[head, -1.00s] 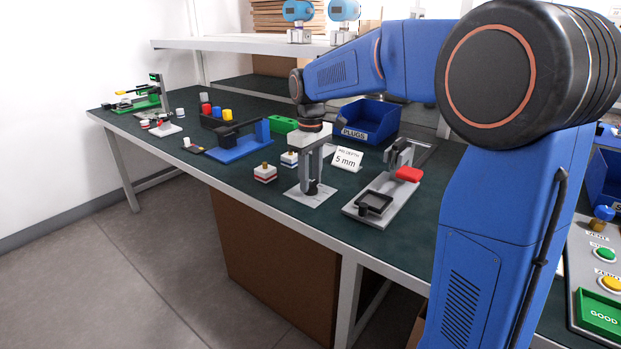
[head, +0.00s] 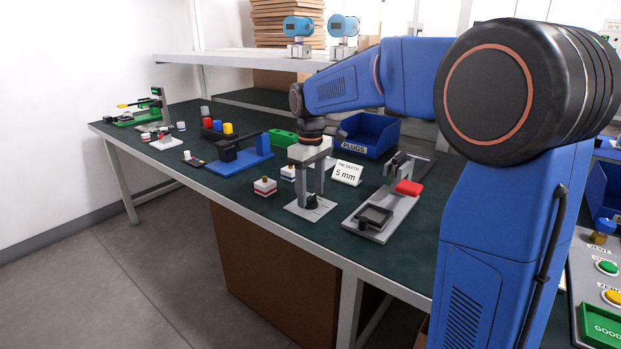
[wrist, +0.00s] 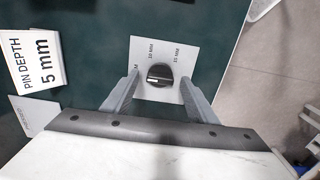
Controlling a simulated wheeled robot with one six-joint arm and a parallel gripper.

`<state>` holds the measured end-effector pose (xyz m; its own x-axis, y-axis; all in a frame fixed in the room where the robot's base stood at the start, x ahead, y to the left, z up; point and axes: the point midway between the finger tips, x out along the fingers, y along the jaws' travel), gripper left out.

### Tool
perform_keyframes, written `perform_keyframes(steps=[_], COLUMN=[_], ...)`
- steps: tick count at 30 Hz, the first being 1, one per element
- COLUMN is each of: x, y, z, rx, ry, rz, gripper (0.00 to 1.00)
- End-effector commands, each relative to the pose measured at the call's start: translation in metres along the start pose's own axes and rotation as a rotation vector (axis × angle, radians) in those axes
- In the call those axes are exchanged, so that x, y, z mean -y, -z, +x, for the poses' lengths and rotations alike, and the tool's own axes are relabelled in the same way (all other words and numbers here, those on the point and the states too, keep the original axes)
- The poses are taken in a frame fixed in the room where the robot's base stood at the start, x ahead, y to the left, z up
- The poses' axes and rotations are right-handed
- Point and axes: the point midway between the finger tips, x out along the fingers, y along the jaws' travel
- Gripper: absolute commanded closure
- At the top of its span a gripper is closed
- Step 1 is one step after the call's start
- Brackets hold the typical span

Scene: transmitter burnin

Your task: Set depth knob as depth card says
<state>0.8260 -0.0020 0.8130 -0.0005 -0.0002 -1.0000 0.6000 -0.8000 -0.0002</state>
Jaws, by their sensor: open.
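The depth knob (wrist: 160,75) is black and round and sits on a pale plate (wrist: 143,45) with labels around it; 10 MM and 15 MM are readable, and a left label is partly hidden by a finger. A small pale mark shows on the knob's left side; its exact setting is hard to tell. The depth card (wrist: 36,62) reads "PIN DEPTH 5 mm"; it stands right of the plate in the head view (head: 347,172). My gripper (wrist: 160,84) is open, pointing down, with one finger on either side of the knob. Contact cannot be told.
A grey fixture with a red handle (head: 409,187) stands right of the plate. A blue PLUGS bin (head: 367,135) is behind. The bench's front edge is close to the plate.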

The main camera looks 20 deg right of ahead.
Motion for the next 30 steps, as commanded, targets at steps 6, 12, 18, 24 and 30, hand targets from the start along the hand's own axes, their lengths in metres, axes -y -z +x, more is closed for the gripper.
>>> perform_keyframes(steps=[6,12,18,24,30], x=[0.0,0.0,-0.001,0.0,0.0], y=[0.001,0.001,0.001,0.001,0.0], z=[-0.026,-0.066,-0.106,-0.142,-0.165], rx=[-0.003,-0.004,-0.004,-0.003,-0.002], ry=[-0.002,-0.002,-0.002,-0.002,-0.001], rz=[0.0,0.0,0.0,0.0,0.0], gripper=[0.47,0.47,0.47,0.47,0.47])
